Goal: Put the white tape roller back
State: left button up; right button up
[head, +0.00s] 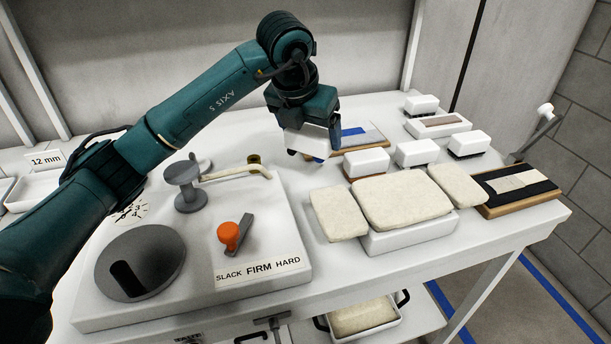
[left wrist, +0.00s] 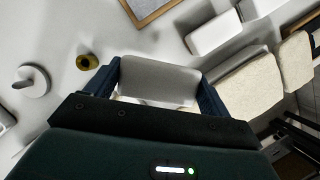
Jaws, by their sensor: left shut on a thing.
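My left gripper (head: 311,152) is shut on a white block-shaped tool, which I take for the white tape roller (head: 304,138). It holds it over the table's middle, left of a wood-framed board (head: 372,142) with a blue and grey face. In the left wrist view the white tool (left wrist: 158,82) spans the gap between the two blue fingers. Its underside is hidden, and I cannot tell its height above the table. Similar white blocks stand on the table: one behind (head: 421,105), others nearer (head: 416,153), (head: 469,144), (head: 366,162). My right gripper is not in view.
Cream pads (head: 402,199) lie on a white block at the front. A dark wood-edged tray (head: 517,187) is at the right. A small brown-topped board (head: 440,121) lies behind.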

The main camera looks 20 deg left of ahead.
aim_at(307, 158)
pick_arm(q)
notch_tip(307, 158, down, 8)
jog(key=shift+r, duration=0.15)
dwell(0.3)
jog(key=o, duration=1)
jog(key=shift+r+p, duration=0.15)
jog(key=shift+p, duration=0.15)
jog(key=v, duration=1.1)
jog(key=shift+r+b, duration=0.3)
jog(key=shift+r, duration=0.1)
jog(key=shift+s+a, duration=0.1)
